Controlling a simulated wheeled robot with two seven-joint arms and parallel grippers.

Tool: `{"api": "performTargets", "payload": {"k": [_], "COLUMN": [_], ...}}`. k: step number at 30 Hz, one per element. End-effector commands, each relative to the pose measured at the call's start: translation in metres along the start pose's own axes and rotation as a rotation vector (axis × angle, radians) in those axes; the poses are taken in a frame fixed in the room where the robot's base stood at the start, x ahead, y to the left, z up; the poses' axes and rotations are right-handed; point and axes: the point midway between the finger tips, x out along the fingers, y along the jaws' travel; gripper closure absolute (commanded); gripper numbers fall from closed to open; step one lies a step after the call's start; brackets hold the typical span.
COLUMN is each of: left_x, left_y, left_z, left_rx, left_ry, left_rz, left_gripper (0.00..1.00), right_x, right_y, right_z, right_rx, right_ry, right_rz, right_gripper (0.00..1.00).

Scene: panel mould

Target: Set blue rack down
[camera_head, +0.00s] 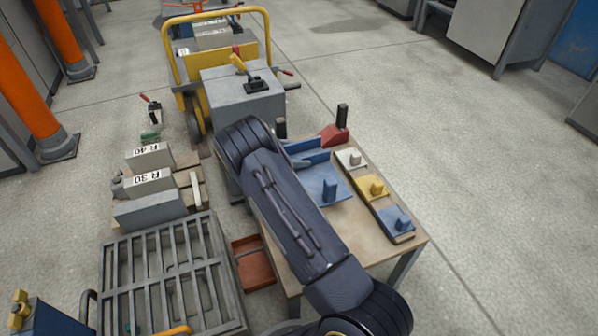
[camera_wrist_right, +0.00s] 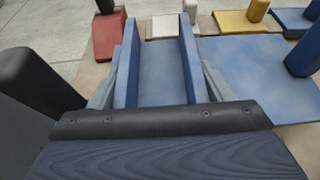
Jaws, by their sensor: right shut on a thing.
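The blue rack (camera_wrist_right: 188,55) shows in the right wrist view as two upright blue walls with a blue floor between them. My right gripper (camera_wrist_right: 160,85) is shut on it, with a grey finger along the outer side of each wall. In the head view the rack (camera_head: 308,159) is at the table's left side, partly hidden by my right arm. Beside it is a flat blue plate (camera_head: 318,184) with an upright blue post. I cannot tell whether the rack touches the table (camera_head: 395,254). My left gripper is not in view.
A red block with a black handle (camera_head: 335,133) stands behind the rack. White (camera_head: 350,157), yellow (camera_head: 373,187) and blue (camera_head: 397,220) knobbed pieces line the table's right side. A grey slatted grate (camera_head: 168,280) and red tray (camera_head: 253,264) lie left of the table.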

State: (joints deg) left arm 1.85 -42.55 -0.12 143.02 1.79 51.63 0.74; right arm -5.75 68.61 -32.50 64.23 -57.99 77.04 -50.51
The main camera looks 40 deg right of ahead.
Motion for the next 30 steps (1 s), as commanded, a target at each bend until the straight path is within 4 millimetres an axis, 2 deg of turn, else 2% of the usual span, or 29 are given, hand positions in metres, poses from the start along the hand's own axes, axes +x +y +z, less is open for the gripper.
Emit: {"api": "performTargets", "payload": {"k": [9, 17, 18, 21, 23, 30], "left_x": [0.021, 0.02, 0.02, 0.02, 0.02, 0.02], "left_y": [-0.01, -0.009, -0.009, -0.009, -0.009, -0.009], "left_z": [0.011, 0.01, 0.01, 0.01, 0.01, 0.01], "left_rx": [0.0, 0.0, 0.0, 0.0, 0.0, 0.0], "left_ry": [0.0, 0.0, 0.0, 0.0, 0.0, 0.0], "left_rz": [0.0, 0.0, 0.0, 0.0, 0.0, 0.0], "left_gripper": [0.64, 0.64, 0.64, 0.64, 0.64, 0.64], "right_x": [0.018, 0.018, 0.018, 0.018, 0.018, 0.018], "right_y": [0.001, 0.001, 0.0, 0.0, 0.0, 0.0], "right_z": [-0.043, -0.043, -0.044, -0.044, -0.044, -0.043], "right_rx": [0.001, 0.002, 0.002, 0.002, 0.002, 0.002], "right_ry": [-0.002, -0.002, 0.0, 0.0, 0.0, 0.0], "right_rz": [0.001, 0.002, 0.002, 0.002, 0.002, 0.001], "right_gripper": [0.59, 0.59, 0.25, 0.12, 0.06, 0.06]}}
